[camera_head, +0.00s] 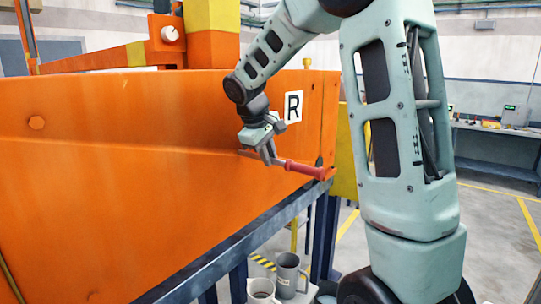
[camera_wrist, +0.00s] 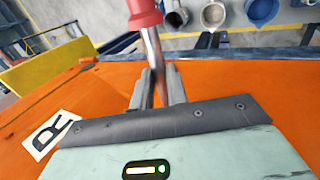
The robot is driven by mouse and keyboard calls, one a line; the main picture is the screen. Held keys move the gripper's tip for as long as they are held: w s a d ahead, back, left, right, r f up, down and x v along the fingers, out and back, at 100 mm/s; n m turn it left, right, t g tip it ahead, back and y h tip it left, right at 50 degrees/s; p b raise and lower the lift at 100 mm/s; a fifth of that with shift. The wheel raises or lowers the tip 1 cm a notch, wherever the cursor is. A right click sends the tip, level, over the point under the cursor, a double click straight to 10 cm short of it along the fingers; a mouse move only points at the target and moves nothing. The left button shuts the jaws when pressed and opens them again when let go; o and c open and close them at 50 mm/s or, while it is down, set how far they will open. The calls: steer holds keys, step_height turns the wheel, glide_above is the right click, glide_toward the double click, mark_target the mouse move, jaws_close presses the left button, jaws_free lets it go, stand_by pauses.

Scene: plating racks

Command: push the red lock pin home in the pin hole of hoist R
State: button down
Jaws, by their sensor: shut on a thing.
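The red lock pin (camera_head: 300,167) lies roughly level along the lower face of the orange hoist (camera_head: 150,120), beside the white R plate (camera_head: 293,106). My gripper (camera_head: 267,158) is shut on its shaft, left of the red grip. In the wrist view, the pin's bare metal shaft (camera_wrist: 153,48) runs between my two fingers (camera_wrist: 160,75), with the red grip (camera_wrist: 145,13) beyond them at the top. The R plate also shows there (camera_wrist: 51,133). The pin hole is not clearly visible, so I cannot tell how far the pin sits in it.
A blue-grey steel frame (camera_head: 225,243) runs under the orange body. Grey mug-like containers (camera_head: 288,274) stand below it and also show in the wrist view (camera_wrist: 214,15). A workbench (camera_head: 497,136) stands at the far right. Open floor with yellow lines lies between.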

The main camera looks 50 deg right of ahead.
steer(key=w+p, duration=0.2)
steer(key=w, duration=0.5)
steer(key=shift+w+a, duration=0.2)
steer(key=shift+a, duration=0.1)
stand_by(2.2)
steer(key=c, duration=1.3)
jaws_free()
steer(key=shift+r, duration=0.1)
steer(key=b+v, duration=0.4)
steer(key=v, duration=1.3)
steer(key=shift+a+r, duration=0.15)
steer(key=shift+r, duration=0.05)
